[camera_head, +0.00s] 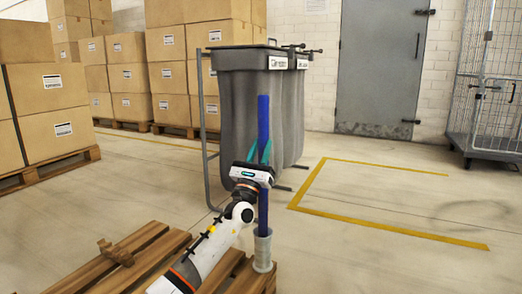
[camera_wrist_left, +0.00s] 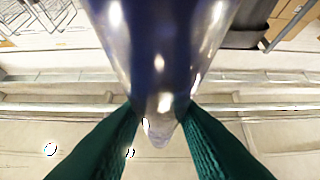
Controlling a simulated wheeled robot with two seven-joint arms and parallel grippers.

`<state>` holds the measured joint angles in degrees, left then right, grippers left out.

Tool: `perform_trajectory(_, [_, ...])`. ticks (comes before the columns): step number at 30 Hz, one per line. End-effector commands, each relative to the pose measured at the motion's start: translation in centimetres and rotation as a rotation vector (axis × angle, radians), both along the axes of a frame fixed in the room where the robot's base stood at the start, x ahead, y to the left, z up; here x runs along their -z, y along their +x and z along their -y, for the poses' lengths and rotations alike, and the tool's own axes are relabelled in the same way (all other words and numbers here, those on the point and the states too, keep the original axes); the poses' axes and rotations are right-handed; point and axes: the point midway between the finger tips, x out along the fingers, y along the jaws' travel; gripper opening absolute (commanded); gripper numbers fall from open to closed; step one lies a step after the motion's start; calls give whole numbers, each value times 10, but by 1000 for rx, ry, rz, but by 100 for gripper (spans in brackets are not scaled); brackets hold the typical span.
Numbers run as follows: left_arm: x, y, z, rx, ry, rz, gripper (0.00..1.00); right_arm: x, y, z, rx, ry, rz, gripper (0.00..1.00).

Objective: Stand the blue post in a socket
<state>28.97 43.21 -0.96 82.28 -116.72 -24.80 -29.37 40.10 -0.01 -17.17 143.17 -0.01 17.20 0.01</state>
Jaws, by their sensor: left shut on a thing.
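The blue post (camera_head: 263,120) stands upright in the head view. My left gripper (camera_head: 259,153) is shut on it at about mid-height, its teal fingers on either side. In the left wrist view the post (camera_wrist_left: 160,55) fills the upper middle, large and shiny, between the two fingers (camera_wrist_left: 160,125). The post's lower end meets the mouth of a grey cylindrical socket (camera_head: 263,253) at the right corner of the wooden pallet. How deep the post sits in it is hidden by the socket wall. My right gripper is not in view.
The wooden pallet (camera_head: 150,255) lies at the bottom left with a small brown piece (camera_head: 116,252) on it. Grey bins (camera_head: 250,100) stand behind the post. Stacked cartons (camera_head: 50,100) are at left, a wire cage (camera_head: 490,90) at far right. The floor at right is clear.

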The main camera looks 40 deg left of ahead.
Motion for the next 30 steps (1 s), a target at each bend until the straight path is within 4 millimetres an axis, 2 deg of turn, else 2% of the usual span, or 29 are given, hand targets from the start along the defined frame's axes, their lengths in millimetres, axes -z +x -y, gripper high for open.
perform_trajectory(3, [-2, -1, 0, -1, 1, 4, 0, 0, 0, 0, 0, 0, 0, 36])
perform_trajectory(4, [-2, -1, 0, -1, 1, 4, 33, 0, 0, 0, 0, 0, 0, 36])
perform_trajectory(8, [-2, 0, 0, -1, 0, 3, 54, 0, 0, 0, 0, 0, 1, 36])
perform_trajectory(20, [5, -4, 1, 1, -1, -4, 54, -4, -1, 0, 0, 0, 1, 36])
perform_trajectory(30, [43, -43, 14, 1, 1, -7, 54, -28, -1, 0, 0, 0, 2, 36])
